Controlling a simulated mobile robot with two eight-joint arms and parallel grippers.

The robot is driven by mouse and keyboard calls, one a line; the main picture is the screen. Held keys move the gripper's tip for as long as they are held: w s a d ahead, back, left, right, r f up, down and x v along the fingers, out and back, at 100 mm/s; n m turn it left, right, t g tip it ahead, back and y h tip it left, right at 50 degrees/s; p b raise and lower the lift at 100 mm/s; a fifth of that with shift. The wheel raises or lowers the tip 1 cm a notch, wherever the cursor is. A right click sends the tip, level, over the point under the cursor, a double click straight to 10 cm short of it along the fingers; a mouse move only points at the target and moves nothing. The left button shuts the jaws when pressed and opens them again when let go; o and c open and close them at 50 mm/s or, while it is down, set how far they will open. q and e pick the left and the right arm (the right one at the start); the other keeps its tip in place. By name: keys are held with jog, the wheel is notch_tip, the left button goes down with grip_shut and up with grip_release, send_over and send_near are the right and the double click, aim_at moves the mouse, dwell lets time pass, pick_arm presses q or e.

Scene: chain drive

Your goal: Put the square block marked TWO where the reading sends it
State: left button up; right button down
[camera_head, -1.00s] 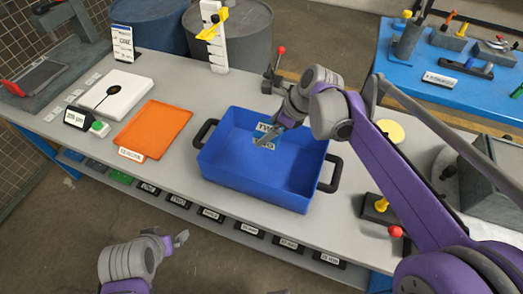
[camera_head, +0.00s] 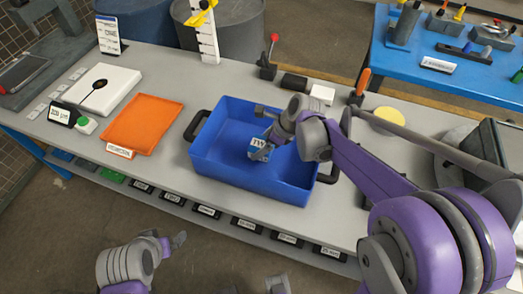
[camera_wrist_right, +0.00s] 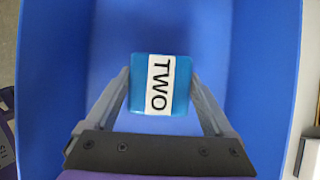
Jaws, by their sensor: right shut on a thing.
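The square block marked TWO (camera_head: 257,144) is blue with a white label. My right gripper (camera_head: 265,151) is shut on it, within the outline of the blue bin (camera_head: 215,172). In the right wrist view the block (camera_wrist_right: 182,84) sits between both fingers, its label facing the camera and turned sideways, with blue bin floor around it. I cannot tell whether the block touches the floor. My left gripper (camera_head: 178,240) is low at the front, apart from the table; its jaw state is unclear. A small display (camera_head: 66,114) stands at the left; its reading is too small to read.
An orange tray (camera_head: 142,122) lies left of the bin, with a white pad (camera_head: 102,88) beyond it. A green button (camera_head: 86,125) is beside the display. Several labelled slots line the table's front edge. A yellow disc (camera_head: 389,116) and a lever (camera_head: 272,50) stand right and behind.

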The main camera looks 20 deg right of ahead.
notch_tip(320, 180, down, 3)
jog(key=shift+w+f, duration=0.1)
jog(key=shift+f, duration=0.1)
grip_release()
